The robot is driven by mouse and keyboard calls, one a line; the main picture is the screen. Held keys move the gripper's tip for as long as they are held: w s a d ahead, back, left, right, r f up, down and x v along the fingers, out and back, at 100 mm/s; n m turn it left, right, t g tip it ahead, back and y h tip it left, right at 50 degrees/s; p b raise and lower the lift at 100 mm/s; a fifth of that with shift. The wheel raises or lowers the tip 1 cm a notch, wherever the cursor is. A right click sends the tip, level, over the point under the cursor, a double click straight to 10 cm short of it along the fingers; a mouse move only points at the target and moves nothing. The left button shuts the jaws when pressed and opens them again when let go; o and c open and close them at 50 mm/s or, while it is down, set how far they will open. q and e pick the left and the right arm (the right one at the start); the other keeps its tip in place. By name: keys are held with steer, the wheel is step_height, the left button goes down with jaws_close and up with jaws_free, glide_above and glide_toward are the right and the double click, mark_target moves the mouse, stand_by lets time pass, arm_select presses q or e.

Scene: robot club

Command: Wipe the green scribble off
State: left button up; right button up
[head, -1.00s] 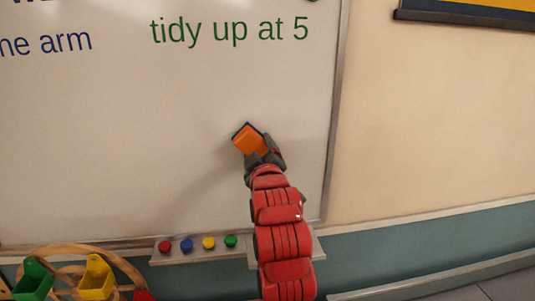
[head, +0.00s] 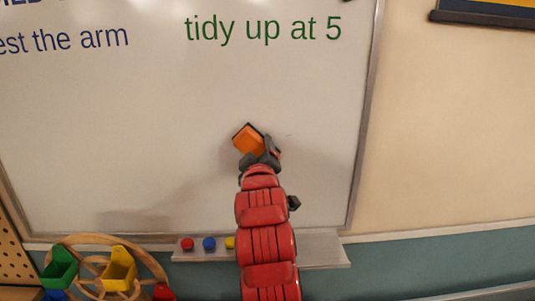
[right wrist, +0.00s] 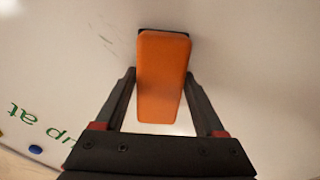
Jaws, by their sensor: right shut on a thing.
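My right gripper (head: 262,155) is shut on an orange eraser (head: 248,140) with a dark pad, also large in the right wrist view (right wrist: 163,80). The eraser is at the whiteboard (head: 130,130), below the green writing "tidy up at 5" (head: 263,28); the pad's contact with the board is hard to judge. Just right of the eraser is a tiny faint mark (head: 288,136), its colour too small to tell. I see no clear green scribble; the eraser and arm hide part of the board. My left gripper is out of view.
A tray (head: 320,250) below the board holds red (head: 187,244), blue (head: 209,244) and yellow (head: 230,243) round pieces. A wooden wheel with coloured buckets (head: 118,268) stands at lower left. Blue writing (head: 65,40) is at upper left. The board around the eraser is mostly bare.

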mark_target(278, 143)
steer(key=shift+a+f, duration=0.1)
steer(key=shift+a, duration=0.85)
steer(key=shift+d+r, duration=0.1)
steer(key=shift+r, duration=0.1)
steer(key=shift+d+b, duration=0.3)
steer(key=shift+d, duration=1.6)
steer(key=shift+d+b, duration=0.3)
steer(key=shift+d, duration=1.6)
steer(key=shift+d+b, duration=0.35)
steer(key=shift+d, duration=1.5)
steer(key=shift+a+b, duration=0.45)
steer(key=shift+a, duration=5.3)
steer(key=s, duration=0.6)
